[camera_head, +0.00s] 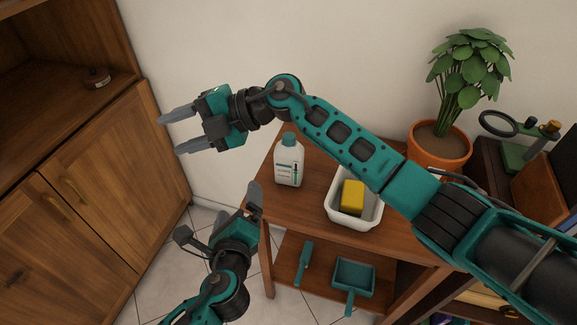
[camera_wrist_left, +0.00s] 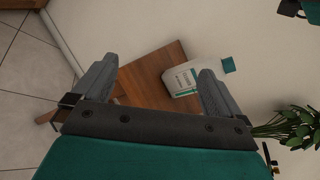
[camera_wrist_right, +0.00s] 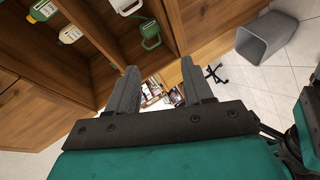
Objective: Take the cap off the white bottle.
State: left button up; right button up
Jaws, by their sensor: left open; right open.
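The white bottle (camera_head: 288,168) stands upright on the right side of the room, near the left end of the wooden table, with its teal cap (camera_head: 289,139) on top. In the left wrist view the bottle (camera_wrist_left: 181,79) and its cap (camera_wrist_left: 229,65) show beyond the fingers, one finger hiding part of the body. My left gripper (camera_head: 219,217) is open and empty, left of and nearer than the bottle, not touching it. My right gripper (camera_head: 169,134) is open and empty, left of the bottle, its arm reaching across from the right. It points away from the bottle.
A white tub (camera_head: 352,222) with a yellow sponge (camera_head: 352,198) stands right of the bottle, partly beneath my right arm. A potted plant (camera_head: 438,145) is behind. A teal dustpan (camera_head: 353,275) and brush (camera_head: 304,262) lie on the lower shelf. A wooden cabinet (camera_head: 100,190) stands left.

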aim_at(287, 162)
pick_arm(q)
jog(key=w+d+m+t+h, duration=0.2)
jog(key=d+m+h, duration=0.4)
jog(key=m, duration=0.6)
pick_arm(e)
jog(key=w+d+h, duration=0.3)
jog(key=d+h, duration=0.1)
jog(key=d, duration=0.2)
jog(key=w+d+h, duration=0.3)
jog(key=d+h, duration=0.2)
jog(key=d, duration=0.1)
jog(key=w+d+m+t+h, duration=0.1)
jog(key=w+d+h, duration=0.2)
jog(key=d+h, duration=0.2)
jog(key=shift+d+f, duration=0.15)
jog(key=shift+d, duration=0.45)
jog(key=shift+w+d, duration=0.1)
jog(key=shift+d, duration=0.1)
pick_arm(q)
jog(key=shift+m+y, duration=0.3)
jog(key=shift+y, duration=0.1)
jog(key=x, duration=0.8)
jog(key=d+r+x, duration=0.1)
jog(key=x, duration=0.3)
jog(key=shift+w+d+r, duration=0.1)
jog(key=shift+w+d, duration=0.05)
jog(key=shift+w, duration=0.05)
jog(key=shift+c, duration=0.5)
